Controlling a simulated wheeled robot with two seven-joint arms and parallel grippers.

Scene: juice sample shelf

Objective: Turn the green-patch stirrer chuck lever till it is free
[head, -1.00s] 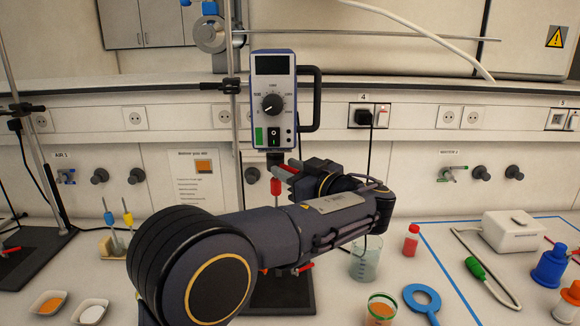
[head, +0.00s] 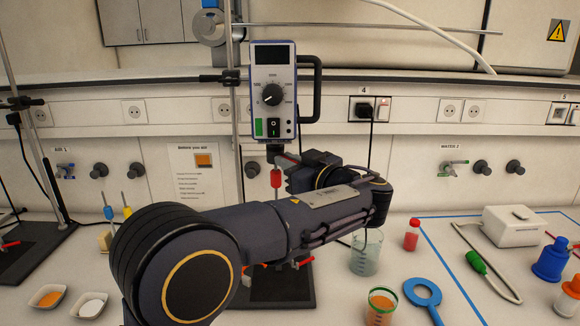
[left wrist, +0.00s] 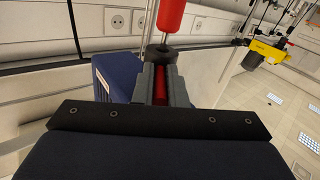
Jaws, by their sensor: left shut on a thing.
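The stirrer (head: 272,85) is an upright blue-edged unit with a dial, a switch and a green patch (head: 258,127) at its lower left. Its black chuck (head: 273,148) is below it, and also shows in the left wrist view (left wrist: 162,52). My left gripper (head: 285,163) is at the chuck. In the left wrist view its jaws (left wrist: 163,85) are shut on the red lever (left wrist: 160,86), which is mostly hidden between them. A red piece (head: 276,178) sits on the shaft below the chuck. My right gripper is not in view.
Two small dishes (head: 48,296) are at lower left. A stand rod (head: 236,110) rises just left of the stirrer.

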